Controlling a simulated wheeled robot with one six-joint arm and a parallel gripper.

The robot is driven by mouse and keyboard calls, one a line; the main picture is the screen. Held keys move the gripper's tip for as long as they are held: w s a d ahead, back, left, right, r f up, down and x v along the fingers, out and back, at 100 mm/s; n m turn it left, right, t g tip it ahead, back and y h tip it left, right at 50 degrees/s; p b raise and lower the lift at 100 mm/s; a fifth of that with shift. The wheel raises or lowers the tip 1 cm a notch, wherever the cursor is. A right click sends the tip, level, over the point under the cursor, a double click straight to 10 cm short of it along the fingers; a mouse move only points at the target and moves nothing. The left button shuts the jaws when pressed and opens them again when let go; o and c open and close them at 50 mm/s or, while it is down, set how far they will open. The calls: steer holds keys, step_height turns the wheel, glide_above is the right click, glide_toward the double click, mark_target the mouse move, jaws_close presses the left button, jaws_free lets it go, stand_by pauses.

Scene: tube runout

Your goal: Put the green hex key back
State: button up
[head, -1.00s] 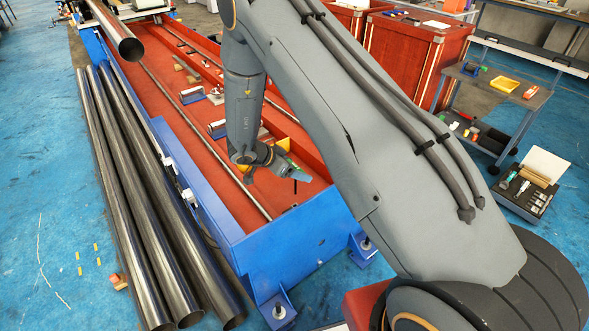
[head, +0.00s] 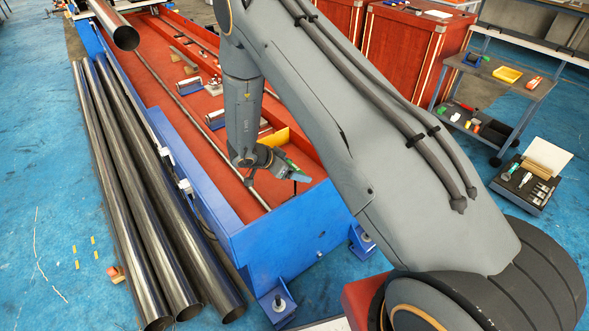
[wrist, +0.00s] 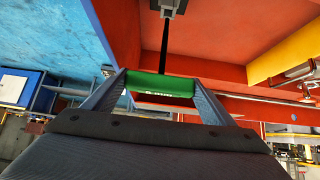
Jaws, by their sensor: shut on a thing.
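My gripper (wrist: 158,92) is shut on the green hex key (wrist: 160,83), with one finger on each end of its green handle in the wrist view. Its black shaft (wrist: 165,45) runs away from the handle toward a grey block (wrist: 169,6); I cannot tell whether they touch. In the head view my gripper (head: 291,172) hangs over the near end of the red bed (head: 255,190). A bit of the green handle (head: 295,165) shows there, partly hidden by the jaws.
Blue frame walls (head: 290,240) edge the bed. A yellow part (head: 275,138) stands close behind my gripper. Several steel tubes (head: 135,190) lie along the left. A tool case (head: 527,183) with an open lid and a tool cart (head: 495,95) stand at right.

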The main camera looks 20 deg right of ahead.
mark_target(295, 182)
steer(key=shift+f, duration=0.2)
steer(key=shift+f+b, duration=1.7)
steer(key=shift+f, duration=1.05)
steer(key=o, duration=1.5)
steer(key=shift+s+d, duration=0.1)
steer(key=shift+s, duration=0.1)
steer(key=shift+c, duration=0.5)
steer(key=shift+o, duration=0.4)
steer(key=p+v, duration=0.5)
steer(key=v, duration=0.5)
steer(key=shift+w, duration=0.2)
steer(key=shift+r, duration=0.1)
